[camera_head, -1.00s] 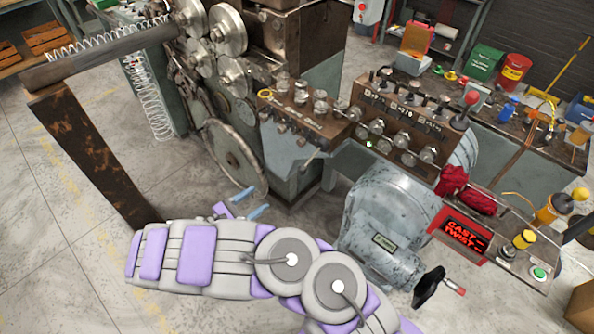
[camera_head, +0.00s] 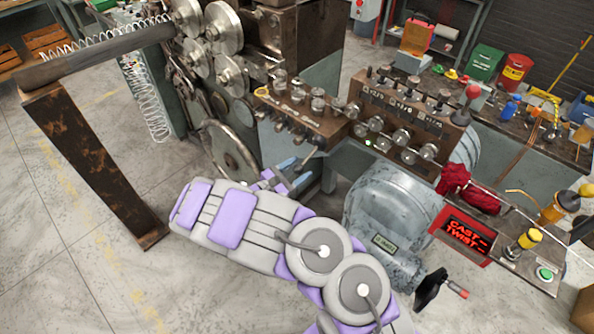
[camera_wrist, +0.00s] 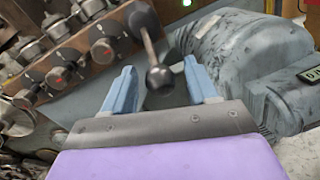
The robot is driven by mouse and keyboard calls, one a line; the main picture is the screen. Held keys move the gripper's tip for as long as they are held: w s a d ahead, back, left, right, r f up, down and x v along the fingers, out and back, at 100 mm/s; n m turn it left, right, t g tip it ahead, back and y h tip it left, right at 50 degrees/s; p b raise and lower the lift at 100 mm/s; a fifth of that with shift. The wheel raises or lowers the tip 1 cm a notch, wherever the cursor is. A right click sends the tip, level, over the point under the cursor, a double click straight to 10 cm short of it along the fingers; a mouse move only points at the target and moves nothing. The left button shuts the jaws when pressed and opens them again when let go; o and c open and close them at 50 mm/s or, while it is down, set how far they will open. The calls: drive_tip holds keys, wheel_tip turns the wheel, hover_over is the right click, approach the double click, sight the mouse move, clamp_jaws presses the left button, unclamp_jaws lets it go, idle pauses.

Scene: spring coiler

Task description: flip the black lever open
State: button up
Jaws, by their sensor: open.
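The black lever (camera_wrist: 160,78) is a thin rod with a dark ball knob at its end. In the wrist view it hangs down from the upper middle, and the knob appears between my fingertips. My gripper (camera_wrist: 159,70) is open, with a blue finger on each side of the knob; neither finger clearly touches it. In the head view, my gripper (camera_head: 293,172) is below the left control box (camera_head: 320,120). A small dark lever end (camera_head: 321,143) shows near the box's lower right corner there, just above my gripper.
The grey motor housing (camera_head: 385,215) stands to the right of my gripper. A black crank with a red grip (camera_head: 432,290) projects from it. A red lit sign (camera_head: 467,234) and buttons are farther right. A rusty post (camera_head: 90,160) stands left; the floor between is open.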

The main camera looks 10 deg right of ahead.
drive_tip(key=shift+w+d, duration=0.15)
drive_tip(key=shift+d, duration=0.35)
drive_tip(key=shift+a, duration=0.1)
drive_tip(key=shift+a, duration=0.1)
drive_tip(key=shift+a, duration=0.15)
drive_tip(key=shift+c, duration=0.5)
drive_tip(key=shift+a, duration=0.2)
drive_tip(key=c, duration=0.3)
drive_tip(key=shift+d+r, duration=0.1)
drive_tip(key=shift+d, duration=0.15)
drive_tip(key=c, duration=0.5)
clamp_jaws()
